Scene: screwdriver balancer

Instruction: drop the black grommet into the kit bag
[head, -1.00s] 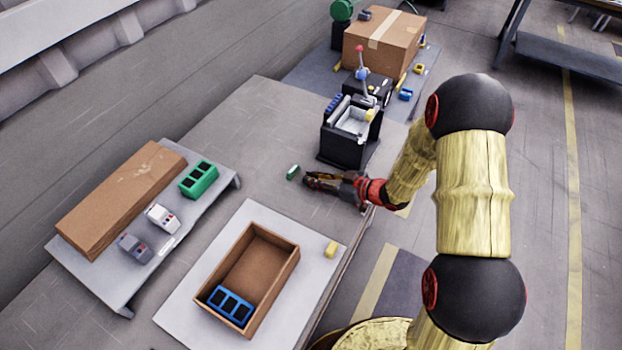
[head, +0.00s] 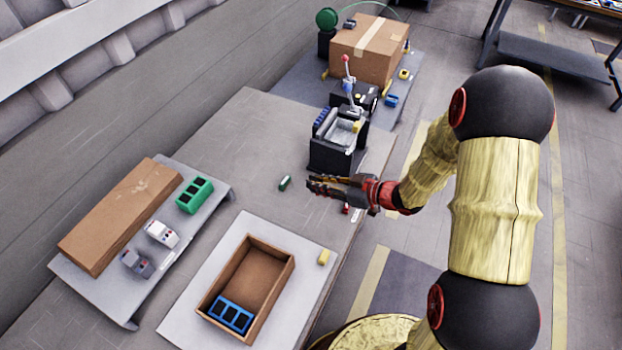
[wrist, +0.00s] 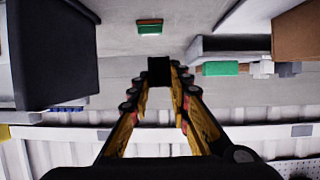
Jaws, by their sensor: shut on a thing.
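My gripper (head: 312,187) is over the grey bench, in front of the black stand. In the wrist view (wrist: 159,78) its fingers are closed on a small black block-like piece, which I take to be the black grommet (wrist: 159,68). The grommet is hard to make out in the head view. The black stand (head: 332,158) holds a pale, open-topped bag-like pouch (head: 342,133), which looks like the kit bag. The gripper is apart from it, on its near side. The stand's dark side fills the left of the wrist view (wrist: 55,60).
A small green piece (head: 285,183) lies just left of my fingertips. A raised shelf (head: 215,210) with a green block (head: 194,195) is left. A carton (head: 368,50) stands behind.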

